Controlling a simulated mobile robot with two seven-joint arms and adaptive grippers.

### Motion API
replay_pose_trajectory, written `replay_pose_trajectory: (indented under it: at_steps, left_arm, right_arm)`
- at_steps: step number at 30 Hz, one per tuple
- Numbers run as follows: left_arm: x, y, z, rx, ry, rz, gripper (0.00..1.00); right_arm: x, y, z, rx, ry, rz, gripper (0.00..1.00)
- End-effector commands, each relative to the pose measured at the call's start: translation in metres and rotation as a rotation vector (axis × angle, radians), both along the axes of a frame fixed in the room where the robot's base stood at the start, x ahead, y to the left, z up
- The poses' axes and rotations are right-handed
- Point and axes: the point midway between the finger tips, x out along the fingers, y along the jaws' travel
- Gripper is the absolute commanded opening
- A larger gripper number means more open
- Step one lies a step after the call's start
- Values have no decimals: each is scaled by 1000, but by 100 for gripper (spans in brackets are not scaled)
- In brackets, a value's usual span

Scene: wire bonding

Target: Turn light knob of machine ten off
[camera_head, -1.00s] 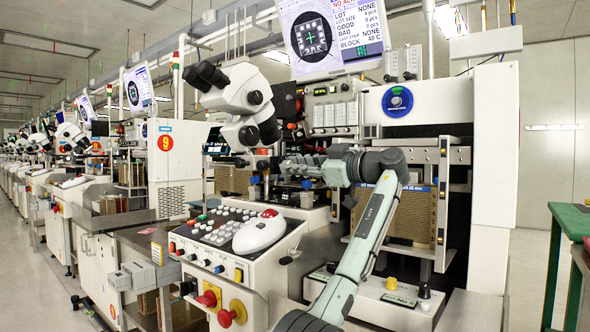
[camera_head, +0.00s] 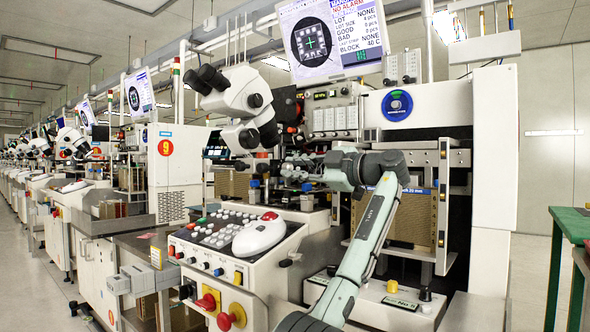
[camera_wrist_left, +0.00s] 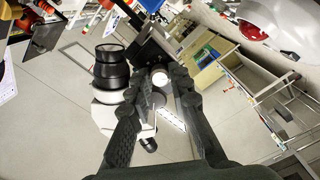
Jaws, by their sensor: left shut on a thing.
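The near machine stands in the middle of the head view, with a white microscope (camera_head: 240,95) and a sloping control panel (camera_head: 215,232). My left gripper (camera_head: 292,167) reaches in from the right, below and right of the microscope eyepieces. In the left wrist view its two dark fingers (camera_wrist_left: 160,78) are closed on a small pale round knob (camera_wrist_left: 160,75), which shows between the tips. The knob's marking and angle cannot be read, and in the head view the knob is too small to tell apart. My right gripper is in neither view.
A neighbouring machine with an orange number 9 sign (camera_head: 165,148) stands to the left. A monitor (camera_head: 325,40) hangs above the near machine. A brown slotted magazine (camera_head: 412,222) is behind my forearm. A green table (camera_head: 572,222) is at the right, with open floor before it.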

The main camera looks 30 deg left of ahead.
Motion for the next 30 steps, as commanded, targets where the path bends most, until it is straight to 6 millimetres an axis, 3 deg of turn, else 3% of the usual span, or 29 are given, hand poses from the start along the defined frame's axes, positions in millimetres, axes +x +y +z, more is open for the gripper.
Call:
replay_pose_trajectory:
  at_steps: [9, 10, 14, 24, 30]
  left_arm:
    - [0, -1, -1, -2, 0, 0, 0]
    - [0, -1, -1, -2, 0, 0, 23]
    - [0, -1, -1, -1, 0, 0, 39]
    - [0, -3, 0, -1, 0, -1, 40]
    - [-2, -30, 0, 0, 0, -4, 40]
  right_arm:
    - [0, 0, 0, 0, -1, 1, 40]
    - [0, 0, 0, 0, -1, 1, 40]
    - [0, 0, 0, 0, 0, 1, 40]
    - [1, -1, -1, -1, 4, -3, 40]
    - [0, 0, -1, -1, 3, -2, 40]
